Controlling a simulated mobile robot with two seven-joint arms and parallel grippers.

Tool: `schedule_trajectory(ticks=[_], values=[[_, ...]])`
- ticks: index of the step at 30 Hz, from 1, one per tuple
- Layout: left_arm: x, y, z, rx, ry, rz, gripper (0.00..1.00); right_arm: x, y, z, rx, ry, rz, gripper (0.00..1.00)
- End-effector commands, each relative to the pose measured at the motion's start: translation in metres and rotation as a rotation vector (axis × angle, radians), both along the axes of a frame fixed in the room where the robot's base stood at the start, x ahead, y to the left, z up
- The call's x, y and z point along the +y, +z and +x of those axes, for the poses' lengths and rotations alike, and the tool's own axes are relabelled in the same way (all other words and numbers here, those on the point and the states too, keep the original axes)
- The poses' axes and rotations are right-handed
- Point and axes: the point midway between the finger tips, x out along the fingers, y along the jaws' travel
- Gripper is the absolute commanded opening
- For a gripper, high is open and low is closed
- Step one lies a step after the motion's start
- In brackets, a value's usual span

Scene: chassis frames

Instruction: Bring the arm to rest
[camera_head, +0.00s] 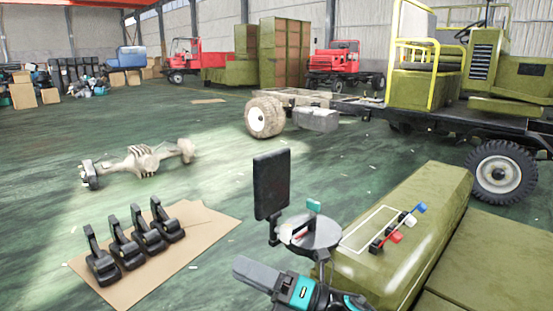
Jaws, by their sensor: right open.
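My right arm comes in at the bottom centre, with dark grey and teal links. My right gripper (291,230) is open and is seen over the floor, beside the near left end of a green box. I see nothing between its fingers, though its parts overlap and are hard to tell apart. A flat black panel (271,185) stands up close to it; I cannot tell whether it is part of my arm. My left gripper is not in view.
Levers with red, white and blue knobs (395,237) sit on the green box (438,190). Several black pedal-like parts (147,238) stand on cardboard (205,240). An axle (140,160) lies on the floor. A vehicle chassis (345,102) stands behind. The floor between is mostly clear.

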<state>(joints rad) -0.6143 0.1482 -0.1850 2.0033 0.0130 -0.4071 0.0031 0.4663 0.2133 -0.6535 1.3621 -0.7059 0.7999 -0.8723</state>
Motion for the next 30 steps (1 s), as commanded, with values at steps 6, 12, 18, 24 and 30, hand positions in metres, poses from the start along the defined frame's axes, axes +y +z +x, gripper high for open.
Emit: schedule_trajectory(ticks=[6,12,18,24,30], values=[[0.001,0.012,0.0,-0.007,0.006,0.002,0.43,-0.058,-0.042,-0.002,0.655,-0.244,0.346,0.74],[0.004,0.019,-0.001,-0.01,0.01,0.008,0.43,-0.128,-0.112,-0.035,1.235,-0.467,0.683,0.74],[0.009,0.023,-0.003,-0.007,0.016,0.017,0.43,-0.19,-0.181,-0.107,1.723,-0.688,1.018,0.74],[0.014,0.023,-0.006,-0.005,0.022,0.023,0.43,-0.219,-0.214,-0.166,1.979,-0.833,1.229,0.74],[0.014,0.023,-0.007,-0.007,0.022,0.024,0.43,-0.225,-0.221,-0.18,2.031,-0.866,1.279,0.74]])
